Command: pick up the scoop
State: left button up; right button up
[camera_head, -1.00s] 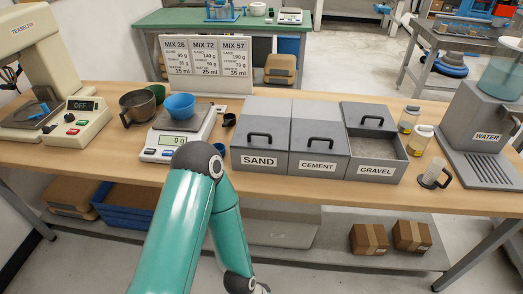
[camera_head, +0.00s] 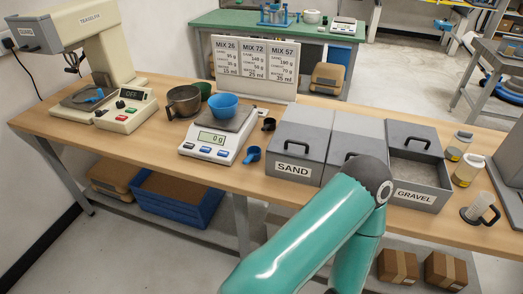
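A small blue scoop (camera_head: 252,154) lies on the wooden bench, just right of the scale's front. A small black cup-like item (camera_head: 268,124), perhaps another scoop, sits behind it beside the scale. A blue bowl (camera_head: 223,105) stands on the plate of the white scale (camera_head: 210,146), whose display reads 0 g. One teal arm of mine rises from the bottom edge and bends in front of the bins, right of the blue scoop and not hiding it. Neither gripper shows in the view.
Grey bins stand right of the scoop: SAND (camera_head: 297,145) is lidded and GRAVEL (camera_head: 416,196) is open; my arm partly covers the middle one. A dark pot (camera_head: 184,101) and a tester machine (camera_head: 124,112) stand left. The bench front left of the scale is clear.

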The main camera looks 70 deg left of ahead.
aim_at(254, 153)
jog(key=k, duration=1.2)
jog(key=u, duration=0.55)
jog(key=i, duration=1.05)
jog(key=u, duration=0.75)
